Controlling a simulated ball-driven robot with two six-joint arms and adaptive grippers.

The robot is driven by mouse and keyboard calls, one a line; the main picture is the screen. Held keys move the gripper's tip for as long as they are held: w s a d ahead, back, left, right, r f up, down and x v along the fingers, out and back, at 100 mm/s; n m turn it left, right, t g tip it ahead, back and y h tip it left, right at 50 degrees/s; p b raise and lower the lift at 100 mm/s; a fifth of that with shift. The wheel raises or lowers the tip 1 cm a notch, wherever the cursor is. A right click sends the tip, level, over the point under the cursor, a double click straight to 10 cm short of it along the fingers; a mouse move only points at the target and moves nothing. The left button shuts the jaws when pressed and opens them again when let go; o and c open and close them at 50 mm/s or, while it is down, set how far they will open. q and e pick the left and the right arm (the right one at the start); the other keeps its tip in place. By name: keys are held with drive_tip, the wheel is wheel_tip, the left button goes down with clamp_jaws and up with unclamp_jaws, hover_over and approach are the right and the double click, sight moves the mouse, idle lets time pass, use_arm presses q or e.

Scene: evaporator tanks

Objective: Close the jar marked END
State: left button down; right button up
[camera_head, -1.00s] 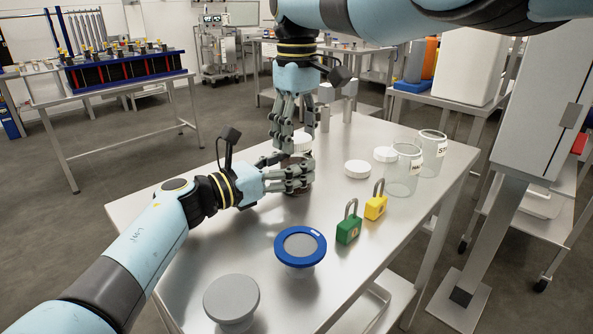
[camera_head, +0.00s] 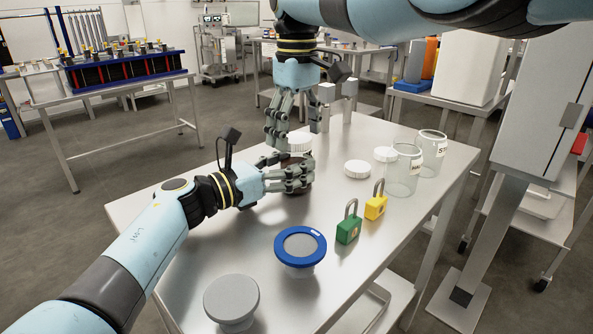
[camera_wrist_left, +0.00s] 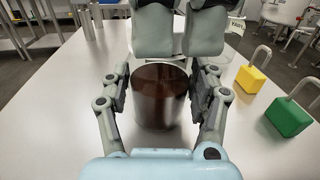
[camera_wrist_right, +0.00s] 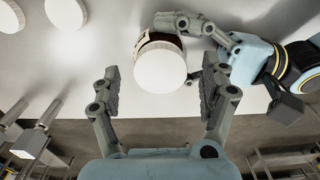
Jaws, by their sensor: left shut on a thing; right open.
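A jar with dark brown contents (camera_wrist_left: 160,95) stands upright on the steel table. My left gripper (camera_head: 296,178) is shut around its side, hiding much of it in the head view. A white ribbed lid (camera_head: 299,141) lies over the jar's mouth; it also shows in the right wrist view (camera_wrist_right: 161,68). I cannot tell whether it is fully screwed down. My right gripper (camera_head: 286,137) is above the jar, pointing down, its fingers open and apart on either side of the lid. The jar's label is partly visible in the right wrist view, but I cannot read it.
Two empty clear jars (camera_head: 404,172) (camera_head: 432,153) and two white lids (camera_head: 357,168) (camera_head: 384,154) stand to the right. Green (camera_head: 348,230) and yellow (camera_head: 375,207) padlocks, a blue-rimmed disc (camera_head: 300,244) and a grey disc (camera_head: 231,298) are nearer.

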use_arm(q)
drive_tip(key=shift+c, duration=1.2)
unclamp_jaws()
use_arm(e)
wheel_tip(320, 180, up, 11)
drive_tip(key=shift+r, duration=0.15)
use_arm(q)
drive_tip(key=shift+a, duration=0.1)
drive_tip(key=v, duration=1.2)
drive_tip(key=shift+s, duration=0.1)
